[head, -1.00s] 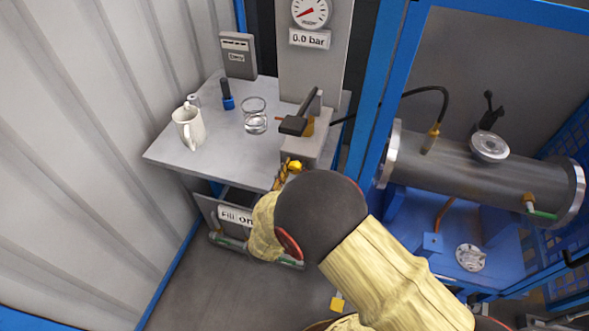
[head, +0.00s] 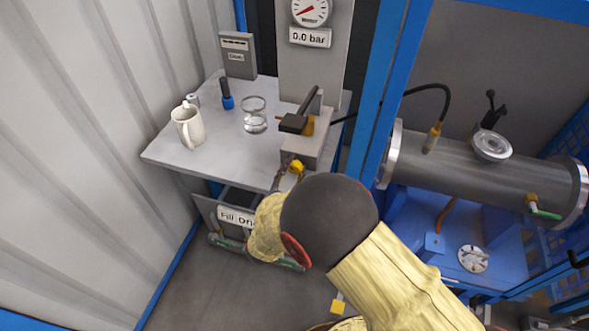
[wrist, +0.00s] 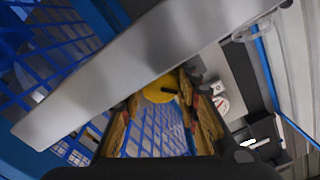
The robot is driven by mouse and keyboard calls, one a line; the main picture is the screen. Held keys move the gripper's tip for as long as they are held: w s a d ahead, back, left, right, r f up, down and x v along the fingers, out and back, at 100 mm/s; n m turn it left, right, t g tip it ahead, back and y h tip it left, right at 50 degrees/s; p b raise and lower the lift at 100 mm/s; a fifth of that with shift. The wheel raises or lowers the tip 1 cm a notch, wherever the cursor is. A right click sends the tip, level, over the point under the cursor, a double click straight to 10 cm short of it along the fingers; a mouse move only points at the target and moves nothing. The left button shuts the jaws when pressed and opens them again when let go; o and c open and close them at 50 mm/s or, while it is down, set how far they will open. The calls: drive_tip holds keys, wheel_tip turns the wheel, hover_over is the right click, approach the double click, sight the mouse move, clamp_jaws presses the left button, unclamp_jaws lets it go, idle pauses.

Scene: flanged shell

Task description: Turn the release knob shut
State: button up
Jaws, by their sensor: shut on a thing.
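The yellow release knob (head: 297,167) sits on the front of the grey valve block (head: 303,146) at the bench's right front corner. In the wrist view the knob (wrist: 159,89) is a round yellow disc with a dark slot or pin, between the tips of my two fingers. My gripper (wrist: 166,95) is shut on it. In the head view my arm covers most of the gripper, and the turn position of the knob is hard to read.
A black-handled lever (head: 296,122) stands on the block, below a gauge (head: 311,11) labelled 0.0 bar. A white mug (head: 188,127), a glass dish (head: 254,114) and a blue-based bottle (head: 227,97) stand on the bench (head: 190,163). The steel cylinder (head: 470,170) lies right, behind a blue post (head: 385,85).

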drive_tip(key=shift+m, duration=1.3)
drive_tip(key=o, duration=1.2)
drive_tip(key=shift+c, duration=0.2)
drive_tip(key=shift+f, duration=0.15)
